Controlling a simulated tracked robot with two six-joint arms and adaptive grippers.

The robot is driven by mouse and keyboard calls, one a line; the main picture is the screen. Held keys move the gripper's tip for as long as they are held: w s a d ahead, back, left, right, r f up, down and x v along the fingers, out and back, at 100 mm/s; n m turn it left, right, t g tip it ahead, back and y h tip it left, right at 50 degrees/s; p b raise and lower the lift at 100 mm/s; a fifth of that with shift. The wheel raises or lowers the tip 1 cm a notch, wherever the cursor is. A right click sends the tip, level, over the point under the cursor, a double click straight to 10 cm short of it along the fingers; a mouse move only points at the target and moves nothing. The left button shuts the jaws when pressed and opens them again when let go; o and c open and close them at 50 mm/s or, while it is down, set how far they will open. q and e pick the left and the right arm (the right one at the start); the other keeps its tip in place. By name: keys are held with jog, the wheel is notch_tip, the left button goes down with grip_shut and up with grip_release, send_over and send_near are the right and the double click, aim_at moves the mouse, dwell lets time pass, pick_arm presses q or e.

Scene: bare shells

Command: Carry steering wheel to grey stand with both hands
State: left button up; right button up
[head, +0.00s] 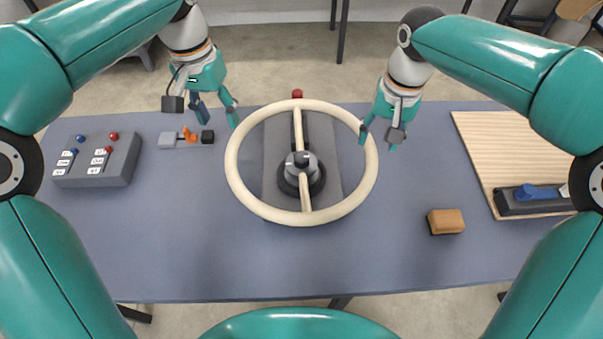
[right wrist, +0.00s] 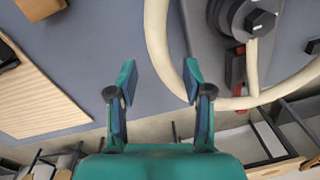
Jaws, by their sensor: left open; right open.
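The cream steering wheel (head: 235,191), a ring with one straight bar across it, lies over a grey stand (head: 331,128) with a dark round hub and grey hex cap in the middle. Whether the wheel is seated on the hub I cannot tell. My left gripper (head: 217,112) is open, just outside the wheel's upper left rim. My right gripper (head: 378,140) is open at the upper right rim, one finger towards the inside and one outside. In the right wrist view the rim (right wrist: 155,38) passes between and beyond my fingers (right wrist: 160,82); nothing is gripped.
A grey button box (head: 100,172) stands at the left, with a small orange-and-grey part (head: 187,138) nearby. A brown block (head: 446,222) lies right of the wheel. A wooden board (head: 486,145) and a black tray with a blue piece (head: 538,192) are at the far right. The front of the table is clear.

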notch_tip(320, 180, up, 5)
jog(key=shift+d+f, duration=0.1)
jog(key=shift+d, duration=0.05)
jog(key=shift+s, duration=0.1)
dwell(0.5)
